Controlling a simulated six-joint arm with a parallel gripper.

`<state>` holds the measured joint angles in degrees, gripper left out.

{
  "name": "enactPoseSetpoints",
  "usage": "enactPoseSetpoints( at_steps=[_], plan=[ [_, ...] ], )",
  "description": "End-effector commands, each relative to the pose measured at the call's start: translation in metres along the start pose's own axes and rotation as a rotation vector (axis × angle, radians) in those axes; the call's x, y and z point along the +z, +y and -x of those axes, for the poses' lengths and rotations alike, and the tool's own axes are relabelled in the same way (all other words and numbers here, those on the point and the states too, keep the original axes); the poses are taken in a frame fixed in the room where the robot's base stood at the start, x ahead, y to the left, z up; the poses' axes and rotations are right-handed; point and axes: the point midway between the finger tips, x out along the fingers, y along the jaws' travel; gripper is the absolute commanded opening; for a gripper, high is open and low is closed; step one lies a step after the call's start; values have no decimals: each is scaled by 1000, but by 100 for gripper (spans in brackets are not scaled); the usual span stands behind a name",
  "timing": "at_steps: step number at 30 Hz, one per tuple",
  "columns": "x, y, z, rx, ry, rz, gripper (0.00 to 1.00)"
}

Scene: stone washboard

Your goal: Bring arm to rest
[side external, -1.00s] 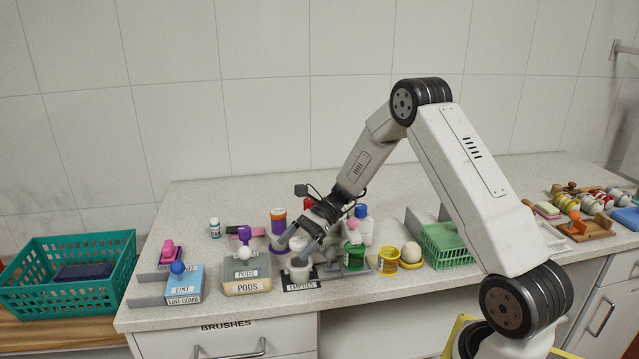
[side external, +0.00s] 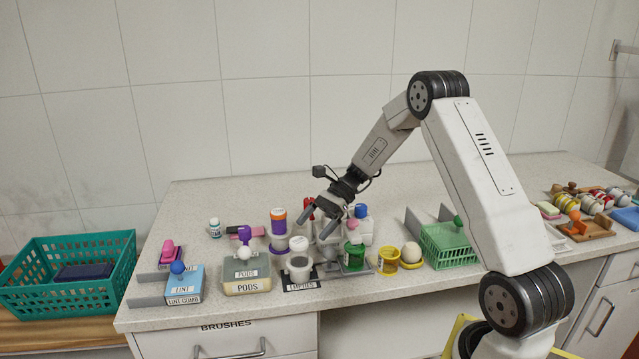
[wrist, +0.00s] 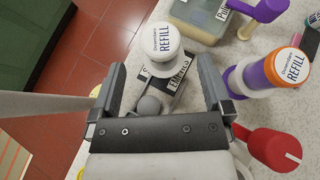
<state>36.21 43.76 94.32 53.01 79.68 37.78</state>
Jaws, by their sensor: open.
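My gripper (side external: 316,222) is open and raised above the counter, over the area behind the EMPTIES plate (side external: 302,285). In the wrist view my gripper (wrist: 165,84) has its two fingers spread wide with nothing held between them. A white container with a REFILL lid (wrist: 163,45) stands beyond the fingertips on the EMPTIES plate. A purple and orange REFILL bottle (wrist: 262,76) stands by the right finger. My arm reaches in from the right, bent at the elbow.
The stone counter (side external: 240,200) holds a PODS box (side external: 247,285), a blue LINT box (side external: 185,284), a green bottle (side external: 353,256) and a yellow cup (side external: 388,260). A green basket (side external: 449,244) is at the right. A teal basket (side external: 70,293) sits left of the counter.

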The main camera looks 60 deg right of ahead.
Motion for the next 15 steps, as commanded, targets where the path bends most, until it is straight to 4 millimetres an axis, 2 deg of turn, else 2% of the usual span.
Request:
enactPoseSetpoints(
  at_steps=[8, 15],
  plan=[
    [-1, -5, -18, 84, 302, 211, 100],
    [6, -21, -24, 155, 624, 519, 100]
  ],
)
